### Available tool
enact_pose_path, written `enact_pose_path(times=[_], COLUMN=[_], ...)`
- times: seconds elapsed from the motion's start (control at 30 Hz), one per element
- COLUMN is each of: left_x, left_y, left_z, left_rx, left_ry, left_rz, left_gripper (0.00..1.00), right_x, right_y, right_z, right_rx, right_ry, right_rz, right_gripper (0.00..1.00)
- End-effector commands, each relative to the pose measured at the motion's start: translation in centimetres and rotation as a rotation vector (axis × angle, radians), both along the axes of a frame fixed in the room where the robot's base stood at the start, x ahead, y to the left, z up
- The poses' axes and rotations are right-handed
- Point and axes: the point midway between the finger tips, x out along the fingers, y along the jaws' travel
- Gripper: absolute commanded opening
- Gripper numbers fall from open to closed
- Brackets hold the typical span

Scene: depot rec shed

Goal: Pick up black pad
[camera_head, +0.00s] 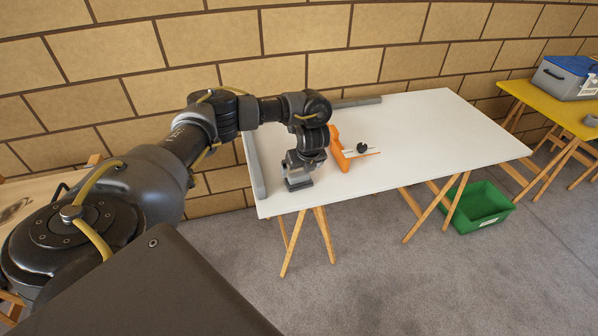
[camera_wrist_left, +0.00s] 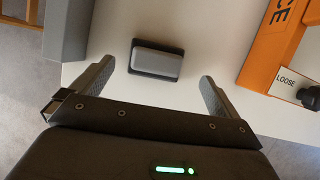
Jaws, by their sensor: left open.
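The black pad (camera_wrist_left: 157,72), a small dark block with a rounded grey top, lies on the white table in the left wrist view. My left gripper (camera_wrist_left: 156,80) is open, with one finger on each side of the pad and apart from it. Nothing is held between the fingers. In the head view my left gripper (camera_head: 298,184) points down over the table's near left part, and I cannot make out the pad there. My right gripper is not in view.
The white table (camera_head: 430,130) has grey rails (camera_head: 254,165) along its left and back edges. An orange fixture (camera_head: 345,155) with a black knob and a "LOOSE" label stands just right of the gripper. A green bin (camera_head: 482,208) is on the floor. The table's right half is clear.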

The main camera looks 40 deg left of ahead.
Motion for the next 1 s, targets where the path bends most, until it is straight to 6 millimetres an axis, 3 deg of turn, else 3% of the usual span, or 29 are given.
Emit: enact_pose_path(times=[0.23,0.57,0.87,1.0], left_x=[0.1,0.4,0.6,0.6], left_y=[0.3,1.7,1.9,1.9], left_z=[-0.8,-5.2,-5.4,-5.4], left_rx=[0.000,-0.002,0.000,0.000], left_ry=[0.000,0.000,-0.001,-0.001], left_rz=[0.001,0.003,0.000,0.000], left_gripper=[1.00,1.00,1.00,0.86], right_x=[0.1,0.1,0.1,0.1], right_y=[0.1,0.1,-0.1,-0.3], right_z=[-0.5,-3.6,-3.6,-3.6], right_rx=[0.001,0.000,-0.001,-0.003], right_ry=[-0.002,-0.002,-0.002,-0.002], right_rz=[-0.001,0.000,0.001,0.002], right_gripper=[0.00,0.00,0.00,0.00])
